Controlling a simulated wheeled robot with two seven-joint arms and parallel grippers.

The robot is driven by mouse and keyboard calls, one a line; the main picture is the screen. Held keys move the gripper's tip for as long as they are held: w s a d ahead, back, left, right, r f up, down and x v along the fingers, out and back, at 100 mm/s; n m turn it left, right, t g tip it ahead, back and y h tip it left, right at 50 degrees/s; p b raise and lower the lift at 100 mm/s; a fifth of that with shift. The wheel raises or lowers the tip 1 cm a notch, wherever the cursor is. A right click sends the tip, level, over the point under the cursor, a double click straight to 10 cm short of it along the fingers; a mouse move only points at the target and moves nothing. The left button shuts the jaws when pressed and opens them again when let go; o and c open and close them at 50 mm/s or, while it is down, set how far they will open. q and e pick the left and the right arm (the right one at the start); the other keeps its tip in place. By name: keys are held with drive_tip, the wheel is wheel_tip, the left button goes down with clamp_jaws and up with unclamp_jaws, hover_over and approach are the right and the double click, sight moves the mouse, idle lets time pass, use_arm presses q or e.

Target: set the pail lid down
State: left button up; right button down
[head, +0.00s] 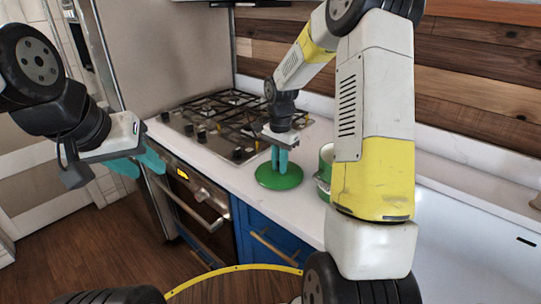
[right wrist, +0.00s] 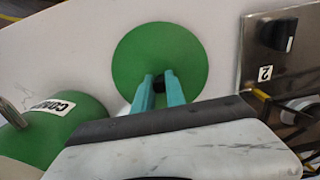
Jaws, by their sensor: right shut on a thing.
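The green round pail lid (head: 270,180) is at the white counter, near its front edge, beside the stove. My right gripper (head: 279,172) points down over its middle, with its teal fingers shut on the lid's dark knob. In the right wrist view the lid (right wrist: 147,62) shows as a full green disc, with the fingers (right wrist: 160,84) at its knob. I cannot tell if the lid touches the counter. The green pail (head: 325,168) stands to the right, partly hidden by my right arm. My left gripper (head: 140,163) is empty, in front of the oven, its fingers apart.
The gas stove (head: 225,118) with black grates lies left of the lid. The white counter (head: 212,165) has a narrow bare strip between them. A white sink (head: 470,250) is at the right. Blue cabinets (head: 262,240) are below the counter.

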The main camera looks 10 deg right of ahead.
drive_tip(key=c, duration=1.4)
unclamp_jaws()
drive_tip(key=shift+o, duration=0.2)
wheel_tip(320, 180, up, 12)
drive_tip(key=s+r+n+t, duration=0.3)
drive_tip(key=s+r+n, duration=0.2)
drive_tip(key=s+r, duration=0.45)
drive_tip(key=s+a+n+t+y, duration=0.1)
drive_tip(key=s+n, duration=0.2)
drive_tip(key=s, duration=0.4)
drive_tip(key=s+a+f+n+t+y, duration=0.1)
drive_tip(key=s+n+t, duration=0.1)
drive_tip(key=s, duration=0.5)
drive_tip(key=shift+s+n, duration=0.4)
drive_tip(key=shift+n, duration=0.1)
drive_tip(key=shift+a, duration=0.1)
